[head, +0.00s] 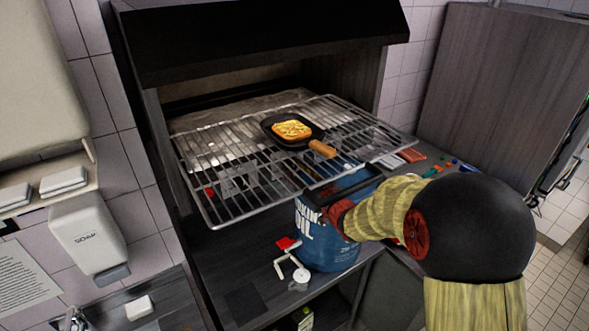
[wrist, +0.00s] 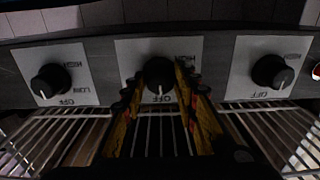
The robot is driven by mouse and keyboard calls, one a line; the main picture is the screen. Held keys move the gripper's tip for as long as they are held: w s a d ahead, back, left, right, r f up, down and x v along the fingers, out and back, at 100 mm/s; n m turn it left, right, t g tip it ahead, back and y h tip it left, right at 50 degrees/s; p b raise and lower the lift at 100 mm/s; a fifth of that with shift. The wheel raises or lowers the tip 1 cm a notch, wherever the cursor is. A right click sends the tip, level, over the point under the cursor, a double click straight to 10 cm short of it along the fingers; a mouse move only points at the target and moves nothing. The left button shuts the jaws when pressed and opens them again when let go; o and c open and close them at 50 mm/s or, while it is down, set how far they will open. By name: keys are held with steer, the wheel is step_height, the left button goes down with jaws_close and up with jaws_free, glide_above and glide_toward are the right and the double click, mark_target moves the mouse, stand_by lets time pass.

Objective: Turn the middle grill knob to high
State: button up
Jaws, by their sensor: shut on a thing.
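The middle grill knob (wrist: 159,72) is black and round on a white label plate in the wrist view. Its white mark points down the picture, toward the OFF lettering, which appears upside down. My gripper (wrist: 157,80) has a finger on each side of this knob and is shut on it. The fingers cover part of the label; HIGH shows partly at its right.
Similar knobs sit to the left (wrist: 50,81) and right (wrist: 271,72). A wire rack (head: 225,200) holds a small pan (head: 272,122) with food. A blue oil can (head: 325,235) stands near my arm. A red-handled lever (head: 288,243) is beside it.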

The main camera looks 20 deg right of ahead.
steer(key=c, duration=0.5)
steer(key=shift+b, duration=0.5)
steer(key=shift+c, duration=0.2)
steer(key=shift+n+b, duration=11.9)
steer(key=shift+b, duration=3.05)
steer(key=o, duration=1.2)
steer(key=shift+c, duration=0.2)
